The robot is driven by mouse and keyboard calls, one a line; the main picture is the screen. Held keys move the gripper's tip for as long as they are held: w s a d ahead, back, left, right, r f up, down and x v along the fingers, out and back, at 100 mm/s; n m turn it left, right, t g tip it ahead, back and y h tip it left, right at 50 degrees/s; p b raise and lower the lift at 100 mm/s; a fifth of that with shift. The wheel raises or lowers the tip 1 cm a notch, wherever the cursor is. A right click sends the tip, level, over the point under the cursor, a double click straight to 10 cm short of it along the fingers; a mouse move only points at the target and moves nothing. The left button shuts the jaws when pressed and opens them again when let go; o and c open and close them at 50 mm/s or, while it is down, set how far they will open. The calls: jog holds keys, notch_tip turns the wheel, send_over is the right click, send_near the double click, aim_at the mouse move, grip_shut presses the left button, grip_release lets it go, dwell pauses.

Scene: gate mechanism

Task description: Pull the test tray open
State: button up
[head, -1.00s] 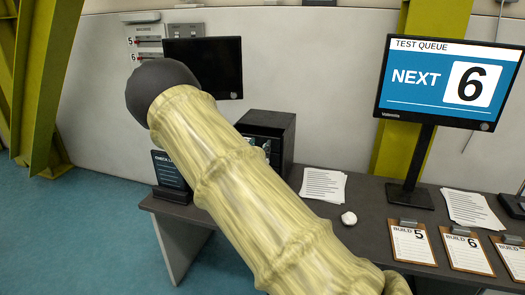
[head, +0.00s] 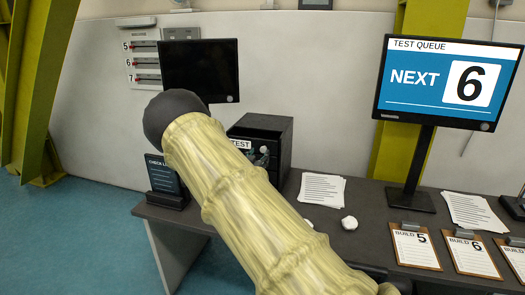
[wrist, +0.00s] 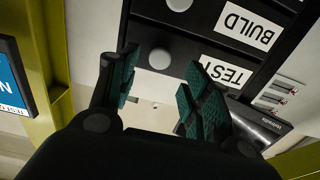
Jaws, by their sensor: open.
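The black drawer box (head: 268,124) stands on the desk behind my arm in the head view. Its upper front bears a white TEST label (head: 240,144). In the wrist view, which looks upside down, the test tray front (wrist: 190,62) carries a TEST label (wrist: 226,70) and a round grey knob (wrist: 160,57). My gripper (wrist: 158,88) is open, its two green-padded fingers apart. The knob shows between and just beyond the fingertips; I cannot tell whether they touch it. In the head view my gripper (head: 262,158) shows small at the box front. The tray looks shut.
A BUILD drawer with its own knob (wrist: 180,4) adjoins the test tray. A dark monitor (head: 200,70) stands behind the box. Papers (head: 322,188), a white mouse-like object (head: 349,222) and clipboards (head: 414,246) lie on the desk. A screen (head: 448,82) reads NEXT 6.

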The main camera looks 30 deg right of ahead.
aim_at(263, 150)
jog(key=shift+p+x, duration=0.55)
jog(key=shift+x, duration=2.25)
jog(key=shift+r, duration=0.1)
grip_shut()
